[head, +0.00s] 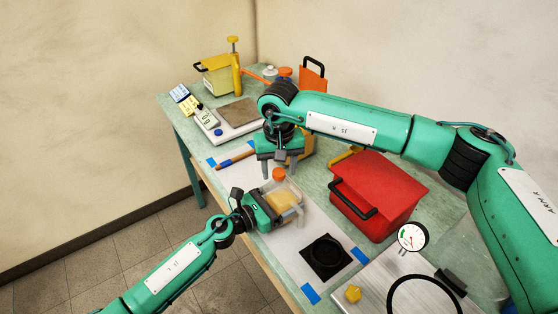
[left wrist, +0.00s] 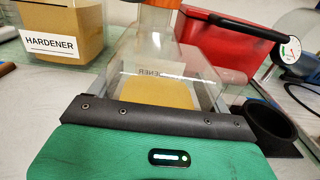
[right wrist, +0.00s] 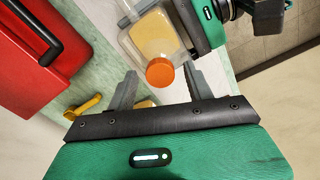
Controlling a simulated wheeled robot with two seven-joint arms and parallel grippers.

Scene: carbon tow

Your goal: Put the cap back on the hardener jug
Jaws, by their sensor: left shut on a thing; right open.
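A clear jug (head: 284,201) with amber liquid low inside is held in my left gripper (head: 268,209) above the white mat. In the left wrist view, the jug (left wrist: 158,92) carries a label with reversed lettering ending in "DENER", seen through its wall. An orange cap (head: 279,174) sits at the top of its neck; whether it is screwed tight I cannot tell. My right gripper (head: 279,168) is open and empty just beyond the cap. In the right wrist view, the cap (right wrist: 160,72) shows between its spread fingers, apart from them.
Another amber container labelled HARDENER (left wrist: 65,30) stands nearby. A red box (head: 390,190) is at the right, with a dial gauge (head: 411,237) in front. A black square with a ring (head: 325,256) lies on the mat. A scale (head: 228,122) and yellow container (head: 216,80) are at the back.

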